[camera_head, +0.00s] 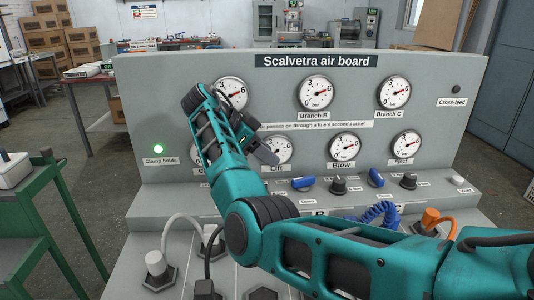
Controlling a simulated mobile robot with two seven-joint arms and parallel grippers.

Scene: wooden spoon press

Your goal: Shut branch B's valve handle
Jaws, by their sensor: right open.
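The grey Scalvetra air board (420,148) fills the middle of the view. The Branch B gauge (315,92) is at its upper middle. Two blue handles, one at the middle (303,184) and one farther right (376,178), sit on the ledge below the gauges. Their small labels are unreadable, so I cannot tell which is branch B's. My right gripper (267,154) is open in front of the Lift gauge, up and left of the middle blue handle and apart from it. My right arm hides part of the lower board. My left gripper is not in view.
Black knobs (338,184) stand beside the blue handles. A coiled blue hose (380,212), an orange plug (431,220) and a grey plug (156,264) are on the lower board. A green-framed table (50,210) stands at the left.

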